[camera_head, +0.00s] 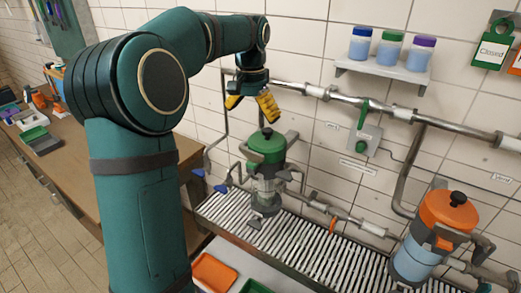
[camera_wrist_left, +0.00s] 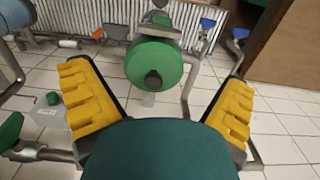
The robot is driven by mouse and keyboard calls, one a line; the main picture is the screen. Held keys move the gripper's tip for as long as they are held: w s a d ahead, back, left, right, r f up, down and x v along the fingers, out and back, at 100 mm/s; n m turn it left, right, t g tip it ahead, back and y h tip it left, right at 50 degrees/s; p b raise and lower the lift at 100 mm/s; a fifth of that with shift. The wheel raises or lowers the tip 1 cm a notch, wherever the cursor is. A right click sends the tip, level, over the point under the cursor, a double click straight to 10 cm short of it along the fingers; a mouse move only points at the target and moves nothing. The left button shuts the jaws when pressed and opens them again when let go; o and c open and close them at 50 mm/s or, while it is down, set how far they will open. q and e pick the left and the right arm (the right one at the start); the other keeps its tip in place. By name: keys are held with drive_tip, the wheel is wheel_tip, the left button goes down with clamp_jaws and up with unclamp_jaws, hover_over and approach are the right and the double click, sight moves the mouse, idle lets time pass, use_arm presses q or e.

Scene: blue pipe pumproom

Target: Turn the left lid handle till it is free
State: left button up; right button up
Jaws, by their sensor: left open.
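The left lid is a round green lid (camera_head: 265,148) with a black knob handle (camera_head: 267,132) on top. My left gripper (camera_head: 251,108) is open and empty, above the green lid and apart from the knob. It also shows in the left wrist view (camera_wrist_left: 158,88). My right gripper is not in view.
An orange-lidded vessel (camera_head: 447,212) stands at the right. A wall pipe (camera_head: 345,97) and a grey switch box (camera_head: 365,138) are behind. A shelf (camera_head: 384,73) holds three jars. A wooden bench (camera_head: 75,150) is at left; an orange tray (camera_head: 213,272) is in front.

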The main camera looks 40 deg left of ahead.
sight(252, 153)
use_arm(q)
drive_tip(key=f, duration=0.4)
drive_tip(key=f+b, duration=0.1)
drive_tip(key=f, duration=0.8)
drive_tip(key=shift+s+f, duration=0.15)
drive_tip(key=shift+s, duration=0.1)
drive_tip(key=c, duration=1)
